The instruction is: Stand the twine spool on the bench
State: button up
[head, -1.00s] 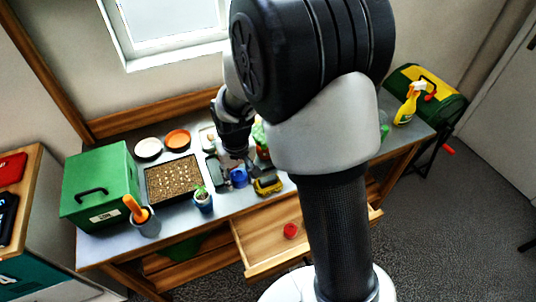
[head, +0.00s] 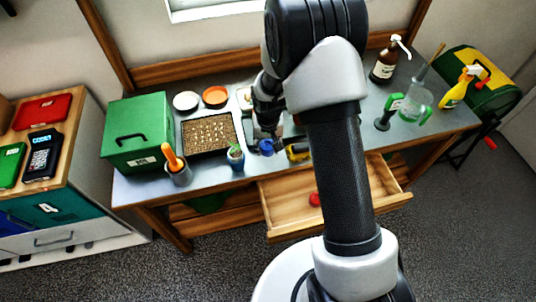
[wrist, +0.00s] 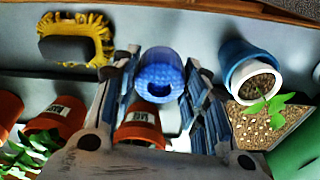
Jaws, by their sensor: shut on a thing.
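The blue twine spool (wrist: 159,72) is between the two fingers of my gripper (wrist: 160,95) in the wrist view, with the dark hole in its end facing the camera. My gripper is shut on it. In the head view, the spool (head: 266,147) shows just below my gripper (head: 267,133), near the front edge of the grey bench (head: 215,182). I cannot tell whether the spool touches the bench top.
A yellow brush (wrist: 75,40) and a blue-and-white seedling pot (wrist: 235,62) flank the spool. Terracotta pots (wrist: 140,128) stand close by. A seed tray (head: 208,133) and a green box (head: 137,137) are to the left. A drawer (head: 285,212) stands open below.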

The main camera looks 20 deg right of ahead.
aim_at(268, 160)
jog(key=shift+f+b, duration=0.5)
jog(key=shift+f, duration=2)
jog(key=shift+f, duration=0.25)
jog(key=o, duration=0.9)
jog(key=shift+r, duration=0.15)
